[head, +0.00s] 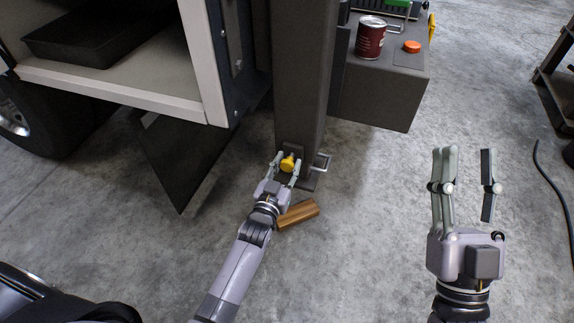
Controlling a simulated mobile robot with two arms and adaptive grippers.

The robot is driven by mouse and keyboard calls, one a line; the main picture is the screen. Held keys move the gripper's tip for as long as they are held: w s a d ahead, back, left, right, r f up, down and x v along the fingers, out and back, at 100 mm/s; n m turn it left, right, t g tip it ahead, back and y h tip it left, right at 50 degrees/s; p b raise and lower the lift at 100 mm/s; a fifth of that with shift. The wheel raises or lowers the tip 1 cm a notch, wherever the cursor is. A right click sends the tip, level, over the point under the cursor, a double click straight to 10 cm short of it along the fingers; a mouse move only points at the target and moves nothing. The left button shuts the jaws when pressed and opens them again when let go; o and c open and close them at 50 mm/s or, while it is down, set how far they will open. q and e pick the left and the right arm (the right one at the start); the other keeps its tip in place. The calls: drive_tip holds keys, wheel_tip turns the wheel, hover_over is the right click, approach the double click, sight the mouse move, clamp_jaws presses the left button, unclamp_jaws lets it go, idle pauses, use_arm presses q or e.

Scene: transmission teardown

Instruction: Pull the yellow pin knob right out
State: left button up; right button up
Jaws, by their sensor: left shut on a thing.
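The yellow pin knob (287,163) sits low on the dark upright column (302,80), near its foot. My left gripper (284,167) is at the knob, with its fingers on either side, shut on it. Whether the knob stands out from the column or sits flush against it cannot be told, as the fingers partly cover it. My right gripper (464,170) is open and empty, over the bare floor at the right.
A wooden block (298,214) lies on the floor beside my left gripper. A metal handle (323,162) juts from the column's foot. A red can (370,38) and an orange button (411,46) are on the grey box (385,95). A black cable (552,190) lies at the right.

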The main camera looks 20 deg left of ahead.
sight(286, 168)
use_arm(q)
clamp_jaws()
drive_tip(key=shift+s+p, duration=0.85)
drive_tip(key=shift+s, duration=0.35)
drive_tip(key=shift+s+a+p, duration=0.1)
drive_tip(key=shift+s+p, duration=0.45)
drive_tip(key=shift+s, duration=0.4)
drive_tip(key=shift+f, duration=0.15)
use_arm(e)
drive_tip(key=w+f+g+h, duration=0.2)
drive_tip(key=w+f+g, duration=0.2)
drive_tip(key=f+g, duration=0.3)
wheel_tip(286, 168, down, 4)
drive_tip(key=shift+d+r, duration=0.1)
drive_tip(key=shift+d, duration=0.15)
use_arm(q)
drive_tip(key=o, duration=0.8)
unclamp_jaws()
drive_tip(key=shift+s, duration=0.1)
drive_tip(key=shift+o, duration=1.3)
drive_tip(key=shift+s, duration=0.1)
drive_tip(key=shift+o, duration=1)
